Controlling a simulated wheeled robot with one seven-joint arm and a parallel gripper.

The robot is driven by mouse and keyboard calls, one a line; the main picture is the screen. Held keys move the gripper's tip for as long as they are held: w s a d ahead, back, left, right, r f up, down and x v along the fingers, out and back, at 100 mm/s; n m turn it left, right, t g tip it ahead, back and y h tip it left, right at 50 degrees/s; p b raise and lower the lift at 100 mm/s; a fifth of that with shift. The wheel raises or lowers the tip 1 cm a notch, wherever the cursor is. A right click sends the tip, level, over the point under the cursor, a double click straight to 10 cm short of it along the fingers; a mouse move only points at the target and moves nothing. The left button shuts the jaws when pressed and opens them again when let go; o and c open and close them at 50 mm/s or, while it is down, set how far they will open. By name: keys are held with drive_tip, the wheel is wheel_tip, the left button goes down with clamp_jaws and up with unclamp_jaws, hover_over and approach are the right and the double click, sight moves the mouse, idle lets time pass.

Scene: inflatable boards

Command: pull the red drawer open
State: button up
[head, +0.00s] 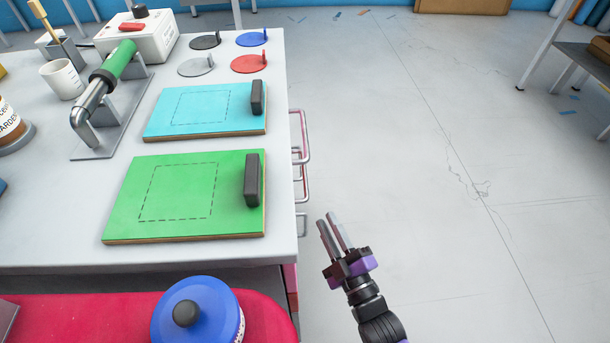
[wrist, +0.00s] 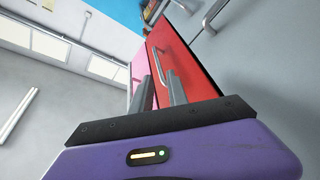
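The red drawer (wrist: 198,78) shows in the wrist view as a flat red front with a metal bar handle (wrist: 170,66). It looks shut, flush with its neighbours. In the head view its front is mostly hidden under the table edge, and several metal handles (head: 304,178) stick out on the right side. My gripper (head: 327,219) is open and empty, to the right of the table side. In the wrist view its two fingers (wrist: 159,72) point toward the red drawer front, with a gap between them. They appear apart from the handle.
A pink drawer front (wrist: 138,66) adjoins the red one. The grey table (head: 60,225) carries green (head: 130,205) and cyan (head: 215,98) boards with dark handles. A blue lidded pot (head: 205,312) stands on a red surface in front. The floor (head: 440,150) to the right is clear.

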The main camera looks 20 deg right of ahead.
drive_tip(key=n, duration=0.2)
approach(305, 175)
drive_tip(key=w, duration=0.3)
drive_tip(key=shift+t, duration=0.4)
drive_tip(key=shift+f+b+x, duration=0.15)
drive_tip(key=shift+b+x, duration=0.2)
drive_tip(key=shift+x, duration=1.45)
drive_tip(key=shift+f+b+x, duration=0.2)
drive_tip(key=shift+b+x, duration=0.15)
drive_tip(key=shift+x, duration=1.4)
drive_tip(key=shift+w, duration=0.1)
clamp_jaws()
